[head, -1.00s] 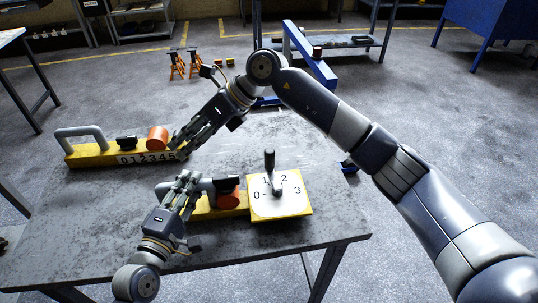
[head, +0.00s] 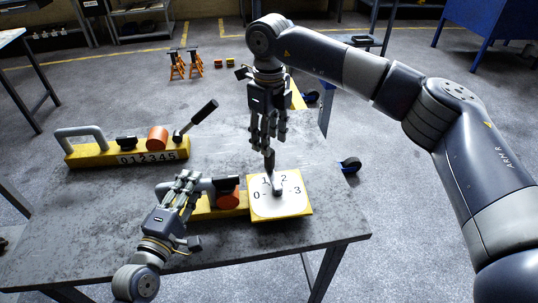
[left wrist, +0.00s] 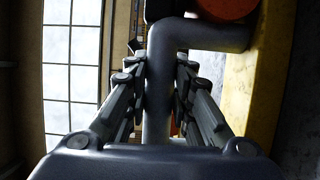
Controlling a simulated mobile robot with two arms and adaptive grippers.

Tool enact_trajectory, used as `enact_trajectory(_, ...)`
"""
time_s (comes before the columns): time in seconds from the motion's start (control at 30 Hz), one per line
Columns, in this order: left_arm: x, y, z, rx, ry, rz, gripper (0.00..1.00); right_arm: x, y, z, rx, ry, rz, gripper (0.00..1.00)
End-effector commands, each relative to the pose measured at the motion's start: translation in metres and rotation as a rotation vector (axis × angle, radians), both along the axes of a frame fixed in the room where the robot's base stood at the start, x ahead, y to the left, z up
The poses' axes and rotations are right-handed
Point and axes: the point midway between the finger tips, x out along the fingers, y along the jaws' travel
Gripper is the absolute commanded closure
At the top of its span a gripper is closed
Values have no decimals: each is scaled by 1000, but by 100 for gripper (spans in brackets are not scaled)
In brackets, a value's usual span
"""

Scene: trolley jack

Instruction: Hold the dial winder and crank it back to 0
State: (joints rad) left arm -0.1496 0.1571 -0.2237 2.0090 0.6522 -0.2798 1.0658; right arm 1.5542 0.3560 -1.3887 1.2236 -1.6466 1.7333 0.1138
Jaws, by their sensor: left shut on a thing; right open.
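The dial winder has a yellow base (head: 220,208), an orange drum (head: 229,196) and a white dial plate (head: 280,203) marked 0 to 3. Its crank (head: 276,186) sits on the dial, with the arm toward the far side between 1 and 2. My left gripper (head: 188,190) is shut on the winder's grey handle; the left wrist view shows the handle (left wrist: 158,95) between both fingers. My right gripper (head: 269,146) is open, pointing down at the crank's knob, which is mostly hidden by the fingers. Whether they touch it I cannot tell.
A second yellow winder (head: 95,155), with a 0 to 5 scale and a black-gripped lever (head: 202,116), stands at the back left of the grey table (head: 110,220). The table's front left is clear. Orange stands (head: 187,65) are on the floor beyond.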

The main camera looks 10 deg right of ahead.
Motion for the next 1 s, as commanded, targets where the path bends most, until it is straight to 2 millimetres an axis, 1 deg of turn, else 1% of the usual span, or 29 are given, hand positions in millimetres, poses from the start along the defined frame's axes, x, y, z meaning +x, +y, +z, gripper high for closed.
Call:
enact_trajectory(0.03, -1, 0, -9, 6, 19, -2, 100, 0, 0, -12, 0, 3, 0, 57)
enact_trajectory(0.2, -1, 0, -9, 6, 19, -2, 100, -1, 0, -43, 0, 3, 0, 57)
enact_trajectory(0.3, -1, 0, -9, 6, 19, -1, 100, 0, 0, -54, 1, -1, 0, 57)
enact_trajectory(0.4, -1, 0, -9, 6, 19, -1, 100, 0, 0, -62, 1, 0, 0, 57)
enact_trajectory(0.5, -1, 0, -9, 6, 19, -1, 100, 0, 0, -65, 1, -1, 0, 57)
enact_trajectory(0.73, -1, 0, -9, 6, 19, -1, 100, 0, 0, -66, 1, -1, 0, 57)
enact_trajectory(0.77, -1, 0, -9, 6, 19, -1, 100, 0, 0, -66, 1, -1, 0, 59)
enact_trajectory(0.8, -1, 0, -9, 6, 19, -1, 100, 0, 0, -66, 1, -1, 0, 68)
enact_trajectory(0.87, -1, 0, -9, 6, 19, -1, 100, 0, 0, -66, 1, -1, 0, 82)
enact_trajectory(0.9, -1, 0, -9, 6, 19, -1, 100, 0, 0, -66, 1, -1, 0, 91)
enact_trajectory(0.93, -1, 0, -9, 6, 19, -1, 100, 0, 0, -66, 1, -1, 0, 98)
enact_trajectory(0.97, -1, 0, -9, 6, 19, -1, 100, 0, 0, -66, 1, -1, 0, 100)
enact_trajectory(1.0, -1, 0, -9, 6, 19, -1, 100, 0, 0, -66, 1, -1, 0, 100)
